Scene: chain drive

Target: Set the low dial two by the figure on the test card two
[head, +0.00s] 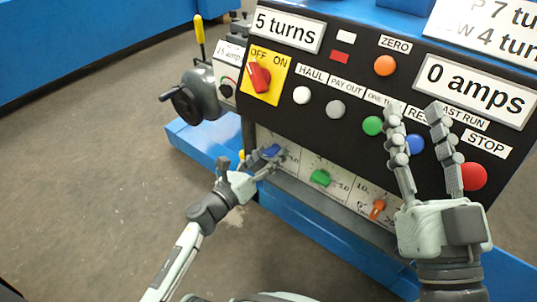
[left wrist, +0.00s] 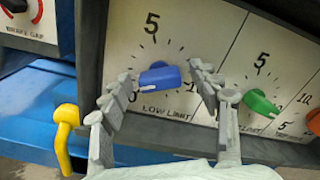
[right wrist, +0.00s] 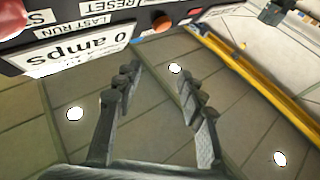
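The blue low limit dial (left wrist: 158,77) sits on a white scale plate at the panel's lower left; it also shows in the head view (head: 271,150). Its white mark points left and slightly down, close to the 0 end. My left gripper (left wrist: 160,69) is open, with one finger on each side of the dial; I cannot tell if they touch it. The test card (head: 490,28) at the top right is cut off; it reads "P 7 tu" and "OW 4 turn". My right gripper (head: 414,108) is open and empty in front of the panel's right side.
A green dial (head: 320,177) and an orange dial (head: 378,209) sit right of the blue one. Above are a red OFF/ON switch (head: 260,77), several push buttons and a red stop button (head: 473,177). A yellow-handled lever (head: 199,35) stands at the left.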

